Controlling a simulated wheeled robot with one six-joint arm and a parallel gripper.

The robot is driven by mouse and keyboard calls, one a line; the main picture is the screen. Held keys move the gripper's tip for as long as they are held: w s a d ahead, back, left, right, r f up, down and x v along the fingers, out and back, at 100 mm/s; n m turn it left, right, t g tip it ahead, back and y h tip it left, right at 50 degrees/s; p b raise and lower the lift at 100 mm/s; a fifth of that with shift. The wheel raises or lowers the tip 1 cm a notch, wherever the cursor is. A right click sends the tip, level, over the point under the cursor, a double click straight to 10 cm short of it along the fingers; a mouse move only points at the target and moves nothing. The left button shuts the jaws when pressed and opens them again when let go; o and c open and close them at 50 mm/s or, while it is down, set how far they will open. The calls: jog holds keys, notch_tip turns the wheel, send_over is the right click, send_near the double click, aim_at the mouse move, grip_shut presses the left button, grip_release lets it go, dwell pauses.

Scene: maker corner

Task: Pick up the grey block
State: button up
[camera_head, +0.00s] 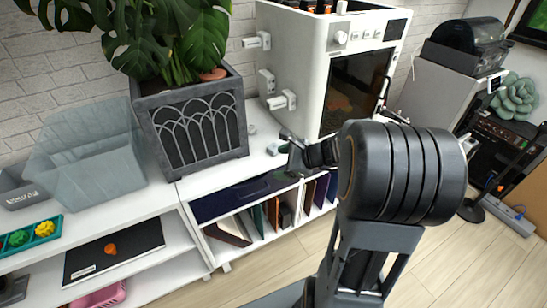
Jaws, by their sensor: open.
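A small light-grey block (272,149) lies on the white shelf top, between the planter and the white machine. A second small grey piece (252,129) lies a little behind it, beside the planter; at this size I cannot tell its shape. My gripper (287,150) is open, just to the right of the nearer block, with its fingers toward the left. I see no contact with the block, but the gap is too small to judge. My arm hides part of the shelf top to the right.
A dark planter (196,126) with a large leafy plant stands left of the gripper. A white machine (322,48) with a dark window stands behind it. A clear bin (88,158) stands further left. Folders (262,217) fill the shelf below. The wooden floor (470,260) at lower right is clear.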

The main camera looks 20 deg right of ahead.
jog(key=w+d+f+m+t+h+b, duration=0.1)
jog(key=w+d+f+m+t, duration=0.1)
jog(key=d+m, duration=0.25)
jog(key=w+d+f+m+t+h+b, duration=0.1)
jog(key=w+d+f+m+t, duration=0.15)
jog(key=d+m, duration=0.2)
send_near(279, 155)
jog(key=w+a+r, duration=0.1)
jog(key=w, duration=0.2)
jog(key=shift+a+r+x, duration=0.1)
jog(key=shift+r+x, duration=0.05)
jog(key=shift+x, duration=1.5)
jog(key=shift+a+r+x, duration=0.1)
jog(key=shift+r+x, duration=0.1)
jog(key=shift+x, duration=1.4)
jog(key=c, duration=1)
jog(key=shift+r, duration=0.1)
